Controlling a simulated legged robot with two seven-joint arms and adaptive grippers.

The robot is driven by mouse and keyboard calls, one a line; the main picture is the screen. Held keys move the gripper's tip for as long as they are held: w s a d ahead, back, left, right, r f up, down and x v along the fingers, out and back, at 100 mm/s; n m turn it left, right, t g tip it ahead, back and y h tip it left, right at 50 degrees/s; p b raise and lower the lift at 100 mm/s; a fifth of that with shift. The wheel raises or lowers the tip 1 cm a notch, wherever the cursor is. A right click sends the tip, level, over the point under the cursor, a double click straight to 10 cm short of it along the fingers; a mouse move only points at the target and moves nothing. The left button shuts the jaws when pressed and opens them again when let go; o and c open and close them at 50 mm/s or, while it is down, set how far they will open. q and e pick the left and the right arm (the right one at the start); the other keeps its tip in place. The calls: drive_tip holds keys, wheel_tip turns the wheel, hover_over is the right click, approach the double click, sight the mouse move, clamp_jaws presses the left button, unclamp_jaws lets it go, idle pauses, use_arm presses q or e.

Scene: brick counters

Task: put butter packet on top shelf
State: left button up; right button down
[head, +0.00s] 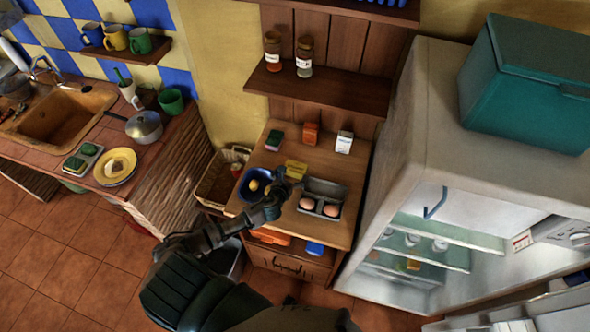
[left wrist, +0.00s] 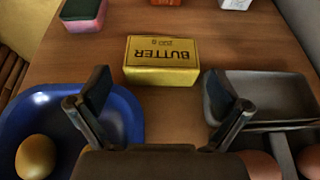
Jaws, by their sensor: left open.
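The yellow butter packet (head: 296,169) lies flat on the wooden cabinet top, and its label shows upside down in the left wrist view (left wrist: 161,60). My left gripper (head: 281,188) is open and empty just on the near side of the packet. In the left wrist view its two fingers (left wrist: 160,100) are spread apart, with the packet ahead between them, not touching. The wooden wall shelf (head: 335,88) above the cabinet holds two jars; a higher shelf (head: 350,8) shows at the top edge. My right gripper is not in view.
A blue bowl (left wrist: 105,103) with a yellow item stands left of the gripper, and a grey egg box (head: 322,197) stands right. A sponge (head: 274,140), an orange box (head: 311,133) and a white carton (head: 344,142) stand behind. The fridge (head: 420,180) is at right.

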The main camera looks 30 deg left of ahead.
sight(295, 169)
use_arm(q)
drive_tip(key=shift+w+d+f, duration=0.1)
drive_tip(key=shift+w+f, duration=0.05)
drive_tip(key=shift+w, duration=0.25)
drive_tip(key=x, duration=0.4)
drive_tip(key=shift+w+d+f, duration=0.1)
drive_tip(key=shift+f, duration=0.1)
drive_tip(key=shift+a, duration=0.3)
drive_tip(key=shift+c, duration=0.7)
drive_tip(key=c, duration=0.8)
drive_tip(key=shift+c, duration=0.8)
drive_tip(key=shift+d+r, duration=0.1)
drive_tip(key=shift+d, duration=0.05)
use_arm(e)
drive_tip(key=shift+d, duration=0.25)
